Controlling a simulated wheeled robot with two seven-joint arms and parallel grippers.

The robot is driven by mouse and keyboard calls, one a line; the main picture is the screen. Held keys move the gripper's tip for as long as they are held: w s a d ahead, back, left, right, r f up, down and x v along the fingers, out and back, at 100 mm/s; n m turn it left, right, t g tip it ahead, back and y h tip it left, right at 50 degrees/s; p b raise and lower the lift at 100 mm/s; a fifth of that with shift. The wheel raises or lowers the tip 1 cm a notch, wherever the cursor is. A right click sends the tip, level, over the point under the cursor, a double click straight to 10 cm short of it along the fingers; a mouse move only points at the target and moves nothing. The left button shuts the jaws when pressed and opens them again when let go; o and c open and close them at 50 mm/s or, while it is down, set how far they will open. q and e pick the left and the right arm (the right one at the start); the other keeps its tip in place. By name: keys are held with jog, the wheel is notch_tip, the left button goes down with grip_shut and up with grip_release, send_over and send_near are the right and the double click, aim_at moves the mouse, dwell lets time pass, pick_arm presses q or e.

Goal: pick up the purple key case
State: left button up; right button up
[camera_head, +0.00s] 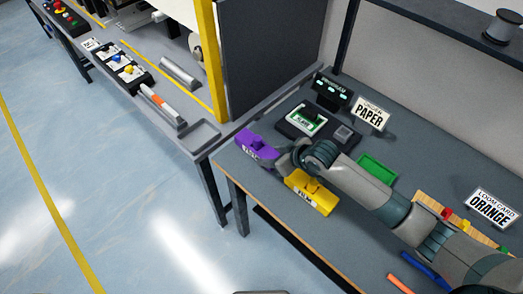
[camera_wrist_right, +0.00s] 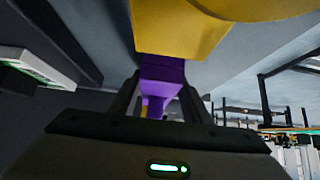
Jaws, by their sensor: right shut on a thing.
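The purple key case (camera_head: 257,148) is at the near left edge of the grey bench, with a pale label on its front face. My right gripper (camera_head: 284,158) is at its right side, partly hidden by my wrist. In the right wrist view, my gripper fingers (camera_wrist_right: 160,104) are shut on a purple part of the case (camera_wrist_right: 163,70). I cannot tell whether the case is touching the bench. A yellow case (camera_head: 311,192) with a similar label is just below my wrist in the head view. My left gripper is not in view.
A black device with a green-edged card (camera_head: 305,120) stands behind the purple case, near a PAPER sign (camera_head: 370,114). A green tray (camera_head: 376,170) lies beyond my right arm. An ORANGE sign (camera_head: 493,208) is further right. A second bench (camera_head: 200,138) adjoins at left.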

jog(key=shift+r, duration=0.2)
jog(key=shift+w+r+b, duration=0.1)
jog(key=shift+r+b, duration=0.25)
jog(key=shift+r, duration=0.25)
notch_tip(320, 180, up, 3)
jog(key=shift+f+b, duration=0.2)
jog(key=shift+b, duration=0.3)
jog(key=s+d+r+b, duration=0.2)
jog(key=s+d+r, duration=0.4)
jog(key=d, duration=0.3)
jog(key=shift+s+d+r+b, duration=0.25)
jog(key=shift+s+r+b, duration=0.15)
jog(key=shift+r, duration=0.05)
jog(key=shift+f, duration=0.1)
send_near(262, 148)
jog(key=shift+s+d+f, duration=0.5)
jog(key=shift+s+d, duration=0.2)
jog(key=shift+d, duration=0.55)
jog(key=shift+s+a+r+b+x, duration=0.15)
jog(key=shift+b+x, duration=0.15)
jog(key=shift+x, duration=1)
jog(key=shift+a+b+x, duration=0.2)
jog(key=shift+b+x, duration=0.1)
jog(key=shift+x, duration=1)
jog(key=shift+s+a+r+b+x, duration=0.15)
jog(key=shift+b+x, duration=0.15)
jog(key=shift+x, duration=0.95)
jog(key=shift+w+f, duration=0.1)
